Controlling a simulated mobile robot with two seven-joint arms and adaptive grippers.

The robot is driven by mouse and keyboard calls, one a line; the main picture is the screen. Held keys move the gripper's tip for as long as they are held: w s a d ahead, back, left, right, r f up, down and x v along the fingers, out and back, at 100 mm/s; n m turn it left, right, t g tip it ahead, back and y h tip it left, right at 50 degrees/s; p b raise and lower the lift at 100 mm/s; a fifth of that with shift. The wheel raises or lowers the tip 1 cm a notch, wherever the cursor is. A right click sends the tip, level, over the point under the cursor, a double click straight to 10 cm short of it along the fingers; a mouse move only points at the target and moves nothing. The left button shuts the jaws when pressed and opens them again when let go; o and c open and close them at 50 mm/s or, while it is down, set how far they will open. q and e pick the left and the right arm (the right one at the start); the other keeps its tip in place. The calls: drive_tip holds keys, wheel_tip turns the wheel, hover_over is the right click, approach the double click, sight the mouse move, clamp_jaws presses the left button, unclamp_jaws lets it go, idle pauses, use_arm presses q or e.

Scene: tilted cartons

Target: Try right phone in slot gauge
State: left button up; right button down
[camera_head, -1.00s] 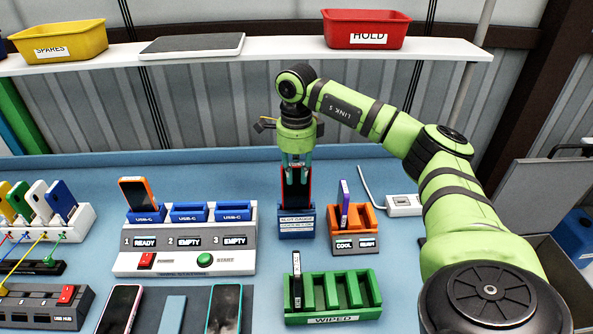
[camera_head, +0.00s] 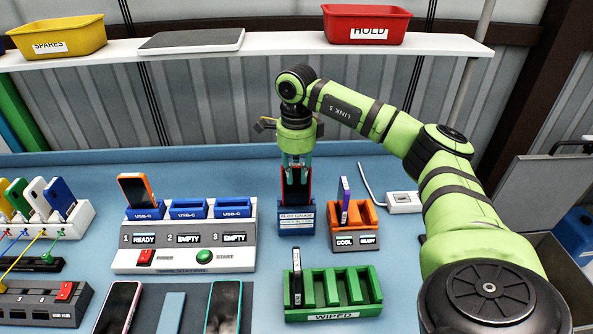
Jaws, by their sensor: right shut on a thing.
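My right gripper (camera_head: 297,172) points down over the blue slot gauge (camera_head: 297,224) in the middle of the table. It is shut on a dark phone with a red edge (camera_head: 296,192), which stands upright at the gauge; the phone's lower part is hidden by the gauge. A pink-edged phone (camera_head: 119,308) and a teal-edged phone (camera_head: 224,308) lie flat at the front, with a light blue strip between them. My left gripper is not in view.
A USB-C dock (camera_head: 186,240) holds an orange phone (camera_head: 137,189) at the left. An orange rack (camera_head: 359,235) with a purple phone stands right of the gauge. A green WIPED rack (camera_head: 333,295) is in front. The shelf carries a red HOLD bin (camera_head: 366,26).

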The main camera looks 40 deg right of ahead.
sight(297, 184)
drive_tip(key=shift+f+b, duration=1.3)
drive_tip(key=shift+f, duration=0.75)
idle(1.4)
idle(0.9)
drive_tip(key=c, duration=1)
unclamp_jaws()
drive_tip(key=shift+r, duration=0.15)
drive_tip(key=shift+r+p, duration=0.55)
drive_tip(key=shift+p, duration=0.1)
